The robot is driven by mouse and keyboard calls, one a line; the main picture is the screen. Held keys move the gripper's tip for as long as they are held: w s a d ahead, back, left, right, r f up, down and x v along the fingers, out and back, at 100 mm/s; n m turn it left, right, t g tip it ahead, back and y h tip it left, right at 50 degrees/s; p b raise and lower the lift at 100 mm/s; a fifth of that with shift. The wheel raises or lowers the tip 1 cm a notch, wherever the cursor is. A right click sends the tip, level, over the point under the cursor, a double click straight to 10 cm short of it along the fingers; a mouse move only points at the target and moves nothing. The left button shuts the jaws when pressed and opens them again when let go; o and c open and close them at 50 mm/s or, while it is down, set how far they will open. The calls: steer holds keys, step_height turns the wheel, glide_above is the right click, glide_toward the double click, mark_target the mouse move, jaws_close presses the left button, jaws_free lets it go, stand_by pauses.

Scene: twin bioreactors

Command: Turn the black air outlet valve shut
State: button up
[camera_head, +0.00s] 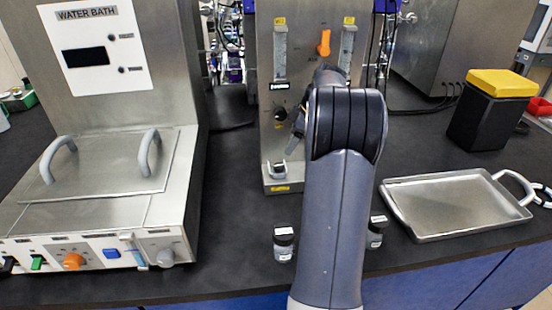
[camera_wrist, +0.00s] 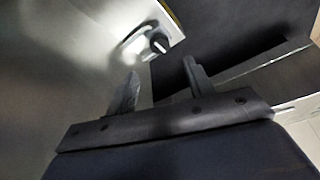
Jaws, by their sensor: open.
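The steel control panel (camera_head: 302,150) stands upright behind my arm. A black round knob (camera_head: 280,114) sits on its front, left of my arm; it may be the air outlet valve, but no readable label confirms this. My gripper (camera_head: 298,122) is beside the knob, just to its right, mostly hidden behind my arm. In the wrist view my gripper (camera_wrist: 160,82) is open, with nothing seen between its fingers. Beyond the fingertips is a small black-tipped part (camera_wrist: 159,43) in a pale fitting on the metal face; I cannot tell which part it is.
An orange knob (camera_head: 323,43) sits higher on the panel between two flow tubes. A water bath (camera_head: 100,215) stands left. Small jars (camera_head: 284,245) stand in front. A metal tray (camera_head: 455,205) and a yellow-lidded black box (camera_head: 480,125) are right. Dark counter lies clear between water bath and panel.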

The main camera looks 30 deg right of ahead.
mark_target(279, 166)
steer(key=x, duration=0.9)
steer(key=shift+p, duration=0.3)
steer(key=shift+c, duration=0.2)
steer(key=c, duration=0.9)
